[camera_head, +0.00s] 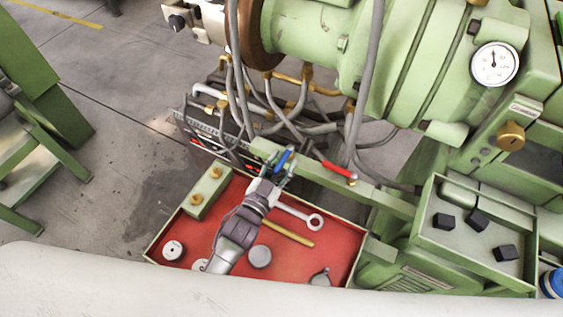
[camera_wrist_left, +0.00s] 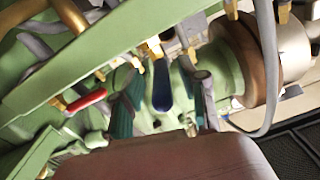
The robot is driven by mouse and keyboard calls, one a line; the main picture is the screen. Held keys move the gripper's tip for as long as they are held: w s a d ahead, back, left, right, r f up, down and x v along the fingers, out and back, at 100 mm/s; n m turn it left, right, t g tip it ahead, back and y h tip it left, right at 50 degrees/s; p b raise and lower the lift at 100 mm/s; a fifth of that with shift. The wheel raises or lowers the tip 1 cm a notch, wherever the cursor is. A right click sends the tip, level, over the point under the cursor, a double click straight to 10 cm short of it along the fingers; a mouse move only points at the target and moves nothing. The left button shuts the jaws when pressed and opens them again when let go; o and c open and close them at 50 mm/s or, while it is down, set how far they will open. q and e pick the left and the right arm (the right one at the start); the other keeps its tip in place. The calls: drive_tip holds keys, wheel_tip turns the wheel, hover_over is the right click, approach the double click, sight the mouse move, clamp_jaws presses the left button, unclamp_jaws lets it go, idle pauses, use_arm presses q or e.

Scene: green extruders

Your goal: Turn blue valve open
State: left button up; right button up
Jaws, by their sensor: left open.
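The blue valve handle (camera_head: 284,159) sits on a green bar below the large green machine. It also shows in the left wrist view (camera_wrist_left: 161,88), pointing toward my gripper. My left gripper (camera_head: 279,163) is open, with its tips around the handle's place in the head view. In the left wrist view the two fingers of the left gripper (camera_wrist_left: 166,80) stand apart on either side of the blue handle, with visible gaps. I cannot tell whether the handle is touched. My right gripper is not in view.
A red valve handle (camera_head: 336,170) sits on the same green bar (camera_head: 310,174), to the right. A red-lined tray (camera_head: 330,240) with a wrench (camera_head: 302,217) and loose parts lies below. Grey hoses (camera_head: 360,90) hang close by. A green tray (camera_head: 460,240) holds black blocks.

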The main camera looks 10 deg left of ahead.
use_arm(q)
drive_tip(key=v, duration=1.2)
drive_tip(key=shift+s+f, duration=0.1)
